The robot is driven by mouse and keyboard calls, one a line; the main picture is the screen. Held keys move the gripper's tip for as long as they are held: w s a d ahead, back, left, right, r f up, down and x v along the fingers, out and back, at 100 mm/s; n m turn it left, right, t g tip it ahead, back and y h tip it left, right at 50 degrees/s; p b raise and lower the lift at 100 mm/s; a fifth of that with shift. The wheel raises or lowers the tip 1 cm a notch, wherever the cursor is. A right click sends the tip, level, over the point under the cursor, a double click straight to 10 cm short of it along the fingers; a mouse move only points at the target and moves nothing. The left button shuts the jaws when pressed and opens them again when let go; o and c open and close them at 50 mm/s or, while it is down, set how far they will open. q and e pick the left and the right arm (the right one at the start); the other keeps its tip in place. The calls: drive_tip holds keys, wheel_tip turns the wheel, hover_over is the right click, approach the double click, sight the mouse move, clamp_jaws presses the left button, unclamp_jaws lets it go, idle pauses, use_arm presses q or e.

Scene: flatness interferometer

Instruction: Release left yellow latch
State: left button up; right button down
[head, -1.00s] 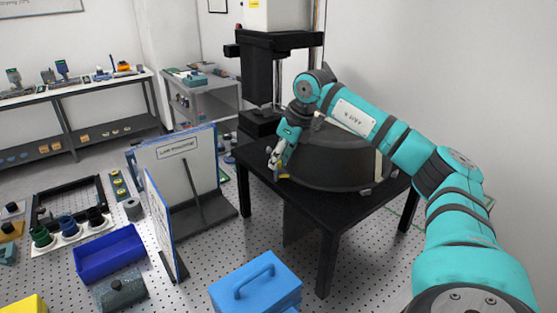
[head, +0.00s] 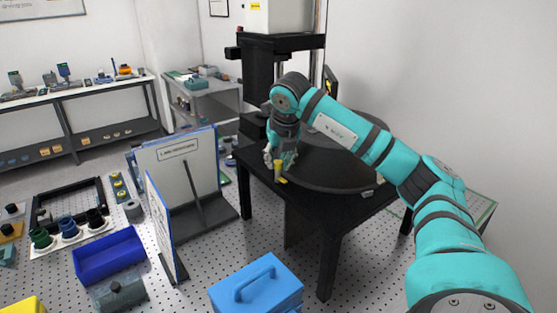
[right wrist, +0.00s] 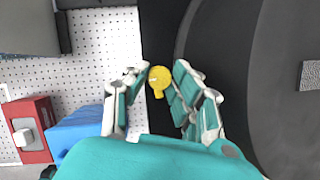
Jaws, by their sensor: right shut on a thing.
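A small yellow latch (head: 279,172) stands at the left front edge of the black table, beside a large round dark part. The right wrist view shows the latch from above as a yellow knob (right wrist: 160,78) with a short tab. My right gripper (head: 274,158) reaches down at this edge. In the right wrist view its fingers (right wrist: 161,72) lie on both sides of the latch, and it is shut on it. The exact finger contact is hard to see. My left gripper is in neither view.
The round dark part (head: 335,170) covers most of the black table (head: 335,212). A black column (head: 262,80) rises behind. A white sign panel (head: 180,175) stands left of the table. A blue toolbox (head: 256,285) and a blue bin (head: 108,257) lie in front on the perforated surface.

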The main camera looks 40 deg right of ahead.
drive_tip(key=shift+m, duration=0.4)
drive_tip(key=c, duration=1.1)
unclamp_jaws()
drive_tip(key=shift+r, duration=0.1)
drive_tip(key=v, duration=1.1)
drive_tip(key=shift+a+r, duration=0.2)
drive_tip(key=shift+r, duration=0.2)
